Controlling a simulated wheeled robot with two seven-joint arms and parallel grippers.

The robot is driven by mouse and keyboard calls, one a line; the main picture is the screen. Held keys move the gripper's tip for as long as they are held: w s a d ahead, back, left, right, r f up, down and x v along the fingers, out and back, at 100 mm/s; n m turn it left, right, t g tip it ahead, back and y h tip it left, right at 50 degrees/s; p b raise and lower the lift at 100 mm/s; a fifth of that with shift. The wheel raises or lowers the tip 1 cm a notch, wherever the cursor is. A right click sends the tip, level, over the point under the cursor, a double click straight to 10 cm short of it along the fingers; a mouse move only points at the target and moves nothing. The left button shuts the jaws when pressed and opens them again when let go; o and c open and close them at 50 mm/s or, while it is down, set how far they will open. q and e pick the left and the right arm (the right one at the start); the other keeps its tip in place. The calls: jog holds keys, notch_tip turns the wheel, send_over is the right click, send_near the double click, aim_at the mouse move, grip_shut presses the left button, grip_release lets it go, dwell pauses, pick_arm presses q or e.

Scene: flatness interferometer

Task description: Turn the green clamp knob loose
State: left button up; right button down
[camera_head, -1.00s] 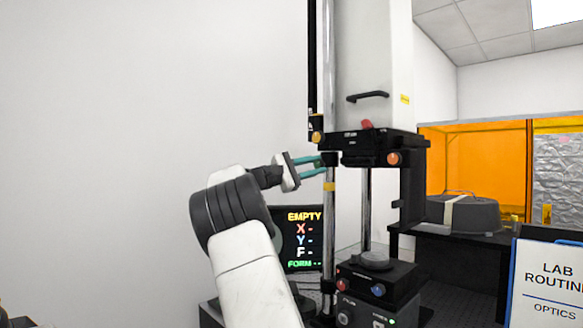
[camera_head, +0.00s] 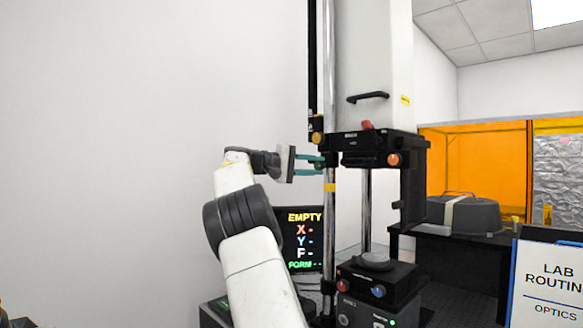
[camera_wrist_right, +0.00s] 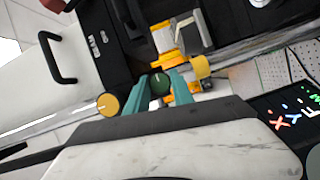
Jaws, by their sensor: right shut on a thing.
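The green clamp knob (camera_wrist_right: 160,84) is a dark green round knob with a light mark, in the right wrist view. The teal fingers of my right gripper (camera_wrist_right: 160,94) are shut on it, one on each side. In the head view my right gripper (camera_head: 314,165) reaches from the left to the clamp on the steel column, and the knob (camera_head: 318,166) shows only as a small dark green spot between the fingers. My left gripper is not in view.
A display (camera_head: 301,240) reading EMPTY stands below my arm. Free space lies left.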

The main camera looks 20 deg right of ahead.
jog(key=shift+r, duration=0.1)
dwell(0.4)
jog(key=c, duration=1.1)
grip_release()
jog(key=a, duration=0.7)
jog(key=shift+a+r, duration=0.2)
jog(key=shift+a, duration=0.2)
